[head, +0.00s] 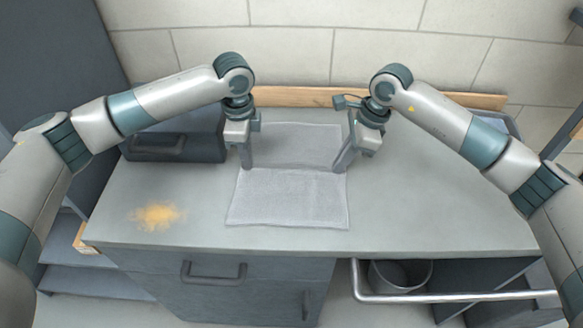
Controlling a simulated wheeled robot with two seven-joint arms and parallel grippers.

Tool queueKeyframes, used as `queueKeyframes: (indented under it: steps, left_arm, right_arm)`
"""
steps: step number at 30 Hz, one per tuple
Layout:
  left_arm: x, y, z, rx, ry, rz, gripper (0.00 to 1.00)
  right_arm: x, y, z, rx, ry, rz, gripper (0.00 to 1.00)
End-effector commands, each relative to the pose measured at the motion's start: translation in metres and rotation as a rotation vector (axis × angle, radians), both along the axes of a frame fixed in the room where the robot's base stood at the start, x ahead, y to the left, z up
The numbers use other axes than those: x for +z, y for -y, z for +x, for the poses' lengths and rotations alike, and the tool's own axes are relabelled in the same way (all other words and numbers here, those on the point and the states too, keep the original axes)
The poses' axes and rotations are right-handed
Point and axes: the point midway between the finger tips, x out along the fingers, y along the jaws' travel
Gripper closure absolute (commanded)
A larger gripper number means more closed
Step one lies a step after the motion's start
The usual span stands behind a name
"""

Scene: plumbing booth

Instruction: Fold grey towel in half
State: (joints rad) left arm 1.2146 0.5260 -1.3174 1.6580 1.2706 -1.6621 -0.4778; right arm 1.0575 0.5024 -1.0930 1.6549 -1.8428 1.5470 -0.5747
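The grey towel (290,200) lies spread on the middle of the grey worktop. A straight ridge crosses it from side to side, dividing a near part from a far part (298,145). My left gripper (247,166) points down at the left end of this ridge. My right gripper (341,168) points down at the right end. Both sets of fingertips are at the towel's side edges. The fingers look close together, but I cannot tell whether either is shut on the cloth.
A dark toolbox (175,140) stands at the back left. A yellowish powder stain (157,215) marks the worktop (430,215) at the front left. The right side of the worktop is clear. A wooden strip (300,97) runs along the back. A metal bucket (400,275) sits below.

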Motion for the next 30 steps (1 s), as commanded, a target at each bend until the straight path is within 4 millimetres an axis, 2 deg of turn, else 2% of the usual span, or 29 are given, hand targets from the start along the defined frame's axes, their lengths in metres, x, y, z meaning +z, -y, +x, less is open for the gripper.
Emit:
queueKeyframes:
  steps: [11,30]
  left_arm:
    - [0.003,0.0,0.0,0.0,-0.001,0.001,1.0]
    - [0.041,0.0,0.0,0.001,0.0,0.001,1.0]
  right_arm:
    - [0.002,0.001,-0.001,0.0,-0.003,-0.003,1.0]
    - [0.041,0.001,0.0,-0.001,-0.001,-0.001,1.0]
